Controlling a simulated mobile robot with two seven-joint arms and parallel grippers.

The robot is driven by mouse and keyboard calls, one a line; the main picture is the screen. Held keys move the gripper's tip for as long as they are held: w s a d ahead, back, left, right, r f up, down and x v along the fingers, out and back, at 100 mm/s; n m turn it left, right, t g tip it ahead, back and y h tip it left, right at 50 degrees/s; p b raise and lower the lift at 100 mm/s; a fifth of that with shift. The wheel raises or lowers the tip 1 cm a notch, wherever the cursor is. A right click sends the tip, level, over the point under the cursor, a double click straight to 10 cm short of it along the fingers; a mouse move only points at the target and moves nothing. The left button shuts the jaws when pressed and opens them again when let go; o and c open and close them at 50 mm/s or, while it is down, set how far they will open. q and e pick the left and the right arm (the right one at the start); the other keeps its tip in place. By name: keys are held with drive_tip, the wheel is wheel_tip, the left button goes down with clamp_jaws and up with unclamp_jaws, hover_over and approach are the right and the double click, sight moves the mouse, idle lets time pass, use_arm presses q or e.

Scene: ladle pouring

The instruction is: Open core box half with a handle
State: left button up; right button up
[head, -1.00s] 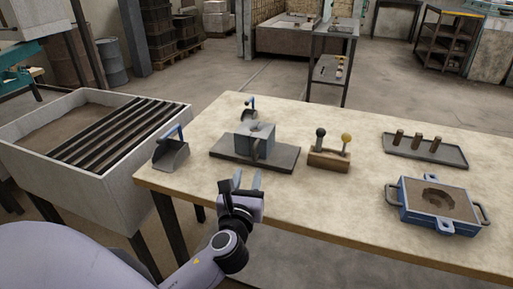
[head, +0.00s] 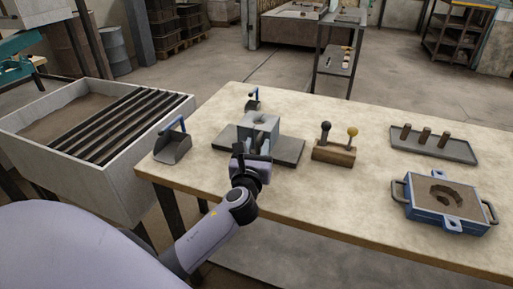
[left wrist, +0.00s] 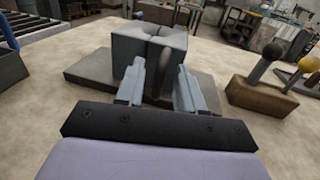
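The grey core box (head: 258,126) stands on a dark flat plate (head: 289,150) on the table. It also shows in the left wrist view (left wrist: 126,46), with a seam and round hollow in its top. An upright dark handle (left wrist: 164,74) is on its near side. My left gripper (head: 250,157) is in front of the box. In the left wrist view my left gripper (left wrist: 160,78) is open, with one finger on each side of the handle and gaps between. The fingertips partly cover the box's front face. My right gripper is not in view.
A scoop (head: 172,146) with a blue handle is at the table's left edge. A wooden block (head: 334,154) with two ball-headed tools stands to the right. Further right are a tray (head: 452,150) with several pegs and a blue-framed mould box (head: 435,212).

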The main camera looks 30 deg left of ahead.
use_arm(q)
clamp_jaws()
drive_tip(key=d, duration=0.2)
drive_tip(key=w+d, duration=0.1)
drive_tip(key=d, duration=0.2)
drive_tip(key=shift+a, duration=0.15)
unclamp_jaws()
drive_tip(key=shift+s, duration=0.1)
drive_tip(key=v, duration=0.7)
